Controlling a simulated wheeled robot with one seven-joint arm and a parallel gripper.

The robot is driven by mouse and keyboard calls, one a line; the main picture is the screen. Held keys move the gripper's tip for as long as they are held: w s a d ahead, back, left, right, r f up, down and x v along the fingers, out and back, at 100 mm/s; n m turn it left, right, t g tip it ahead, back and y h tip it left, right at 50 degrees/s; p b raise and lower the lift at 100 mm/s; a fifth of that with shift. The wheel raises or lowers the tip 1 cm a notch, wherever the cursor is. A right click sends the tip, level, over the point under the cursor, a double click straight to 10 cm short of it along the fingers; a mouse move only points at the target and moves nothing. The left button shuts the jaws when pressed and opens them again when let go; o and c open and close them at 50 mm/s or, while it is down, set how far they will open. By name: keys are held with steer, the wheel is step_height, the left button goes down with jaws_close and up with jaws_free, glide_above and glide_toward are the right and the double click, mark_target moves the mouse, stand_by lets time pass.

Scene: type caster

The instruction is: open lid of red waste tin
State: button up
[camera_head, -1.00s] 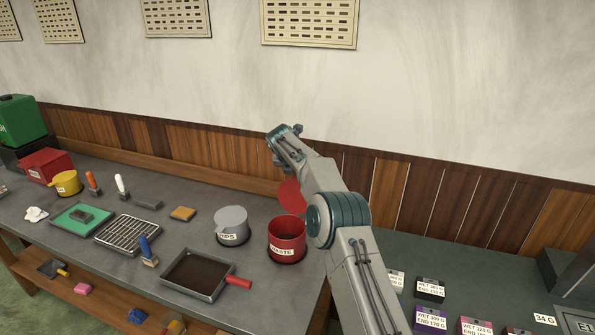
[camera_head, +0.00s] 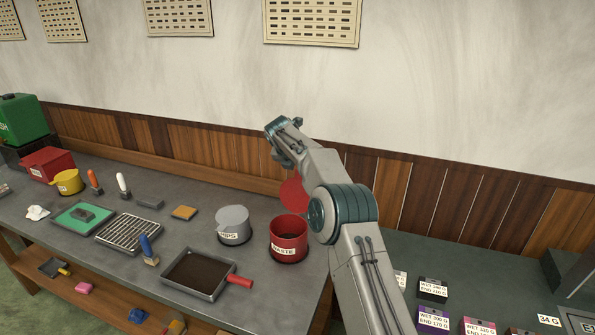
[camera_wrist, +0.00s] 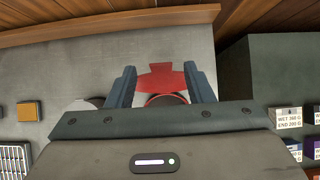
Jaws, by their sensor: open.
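The red waste tin (camera_head: 290,243) stands near the right end of the grey bench in the head view, its label facing the front. Its red lid (camera_head: 294,196) is raised at the back, and the tin's dark inside shows. In the wrist view the lid (camera_wrist: 161,77) lies between and beyond my fingers, with the tin's rim (camera_wrist: 165,99) just below it. My gripper (camera_wrist: 161,82) is open, with a finger on each side; I cannot tell whether either touches the lid. In the head view my arm hides the fingers.
The grey lidded tin (camera_head: 233,227) stands close left of the waste tin. Labelled boxes (camera_head: 433,290) stand on a surface at the right. A wood-panelled wall (camera_head: 235,158) rises behind the bench.

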steer(key=b+v, duration=0.2)
steer(key=v, duration=0.9)
steer(key=s+d+r+m+g+b, duration=0.1)
steer(key=s+d+m, duration=0.35)
steer(key=s, duration=0.25)
steer(key=s+d+r+m, duration=0.1)
steer(key=s+d+m, duration=0.2)
steer(key=s+m, duration=0.4)
steer(key=s+d+r+m+g+b, duration=0.1)
steer(key=s+d+m, duration=0.25)
steer(key=s, duration=0.45)
steer(key=s+d+f+m, duration=0.2)
steer(key=s+f+m, duration=0.2)
steer(key=s, duration=0.5)
steer(key=s+d+f+m+y, duration=0.1)
steer(key=s+d+f+m, duration=0.1)
steer(key=s+f+m, duration=0.2)
steer(key=s+d+f+m+g+y+b, duration=0.1)
steer(key=s+f+m, duration=0.3)
steer(key=s+m, duration=0.5)
steer(key=s+d, duration=0.1)
steer(key=s, duration=0.3)
steer(key=shift+s+d, duration=0.2)
steer(key=shift+s, duration=0.2)
